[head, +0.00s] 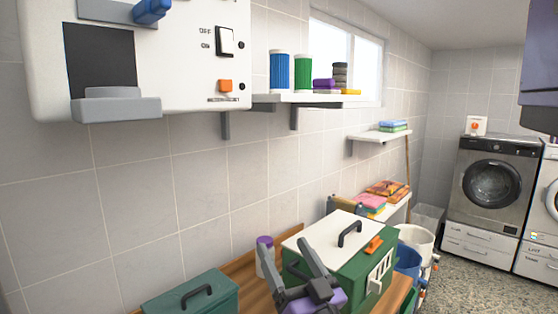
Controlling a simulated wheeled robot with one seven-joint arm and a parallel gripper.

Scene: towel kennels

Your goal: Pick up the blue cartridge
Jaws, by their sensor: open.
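A blue ribbed cylinder with white ends (280,71), which looks like the blue cartridge, stands upright on a white wall shelf (272,98). A similar green cylinder (304,73) stands just right of it, a small gap between them. My gripper (284,245) is low in the middle of the head view, its two grey fingers spread apart and empty. It appears in front of the green box and well below the shelf in the picture. Nothing hides the blue cylinder.
A white wall unit (185,60) with a switch and a blue part (152,11) hangs left of the shelf. Purple, yellow and dark items (340,76) sit at the shelf's right. Below are a green box with white lid (330,235) and a teal box (190,295).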

